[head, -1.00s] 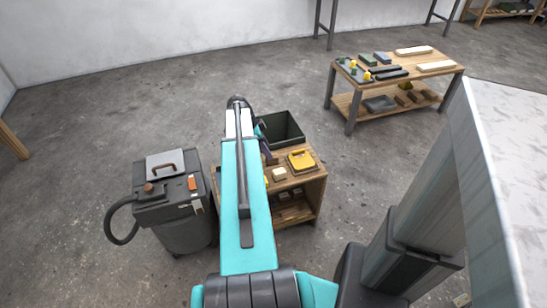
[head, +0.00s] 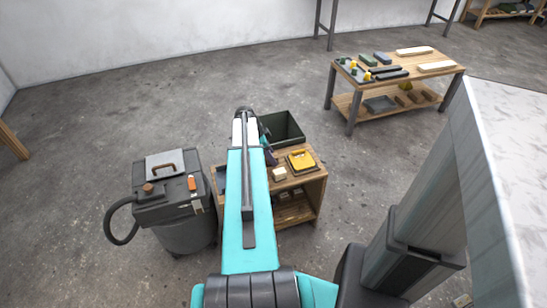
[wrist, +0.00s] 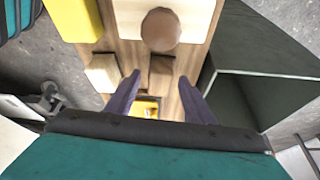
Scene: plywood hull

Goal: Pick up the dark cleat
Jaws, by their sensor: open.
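The dark cleat appears to be the brown wooden block (wrist: 161,70) on the wooden top of the small cart. In the wrist view it lies just beyond and between the two purple fingertips of my gripper (wrist: 160,78). My gripper is open, with nothing held between the fingers. I cannot tell the height gap between fingertips and block. In the head view my arm mostly hides the gripper and this block; a dark finger part shows beside the crate.
The dark green crate (head: 284,127) stands close to the right finger in the wrist view (wrist: 265,85). A pale block (wrist: 103,73) lies left of the brown one. A round brown knob (wrist: 160,30) sits on a cream block.

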